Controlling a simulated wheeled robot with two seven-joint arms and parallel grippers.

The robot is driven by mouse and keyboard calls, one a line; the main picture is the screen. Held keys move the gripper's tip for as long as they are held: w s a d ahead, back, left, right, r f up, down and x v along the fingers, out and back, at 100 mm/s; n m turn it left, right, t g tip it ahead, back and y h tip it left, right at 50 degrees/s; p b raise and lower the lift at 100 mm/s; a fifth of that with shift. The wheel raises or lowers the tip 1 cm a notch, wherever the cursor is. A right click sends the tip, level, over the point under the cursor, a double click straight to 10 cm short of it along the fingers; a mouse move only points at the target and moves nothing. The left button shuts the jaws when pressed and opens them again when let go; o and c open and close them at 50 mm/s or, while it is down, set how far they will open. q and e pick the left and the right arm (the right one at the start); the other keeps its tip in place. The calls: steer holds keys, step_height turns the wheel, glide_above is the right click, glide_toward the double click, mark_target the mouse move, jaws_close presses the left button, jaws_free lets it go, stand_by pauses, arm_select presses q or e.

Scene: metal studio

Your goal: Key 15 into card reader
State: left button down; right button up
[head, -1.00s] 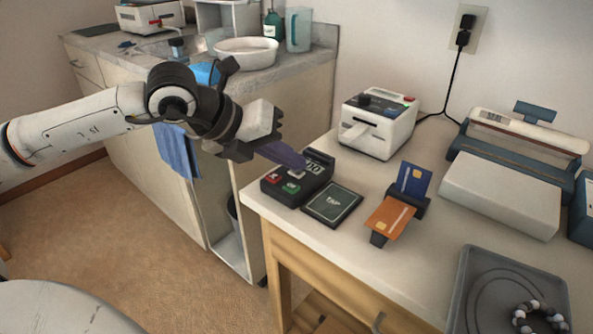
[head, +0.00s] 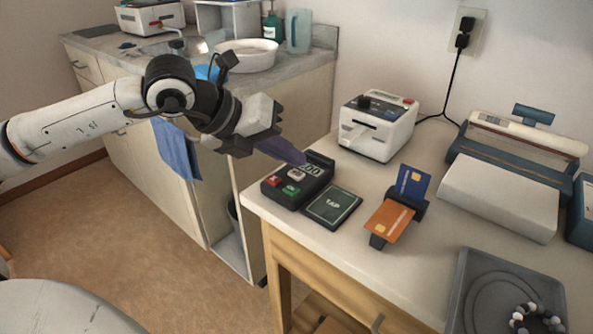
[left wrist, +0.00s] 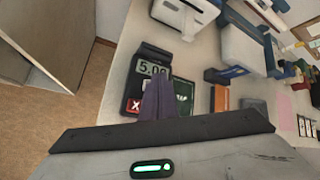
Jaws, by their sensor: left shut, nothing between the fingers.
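The card reader (head: 297,186) is a dark terminal near the table's left corner. It has a red key (head: 273,181), a green key (head: 291,190), a pale key (head: 297,174) and a small display. In the left wrist view the display (left wrist: 152,68) reads 5.00, and the fingers hide most of the keys. A dark pad marked TAP (head: 332,206) lies beside the reader. My left gripper (head: 300,159) is shut and empty, its purple fingers over the reader's upper part. I cannot tell whether the tips touch it. My right gripper is out of view.
A blue card (head: 412,184) and an orange card (head: 389,220) sit in a black holder right of the pad. A white printer (head: 378,125) stands behind the reader. A grey tray (head: 468,290) with a bead bracelet lies at front right.

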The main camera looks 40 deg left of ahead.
arm_select(q)
steer(key=shift+f+b, duration=0.1)
steer(key=shift+b, duration=0.2)
steer(key=shift+f, duration=0.1)
steer(key=shift+f+b, duration=0.2)
steer(key=shift+b, duration=0.35)
steer(key=shift+f, duration=0.1)
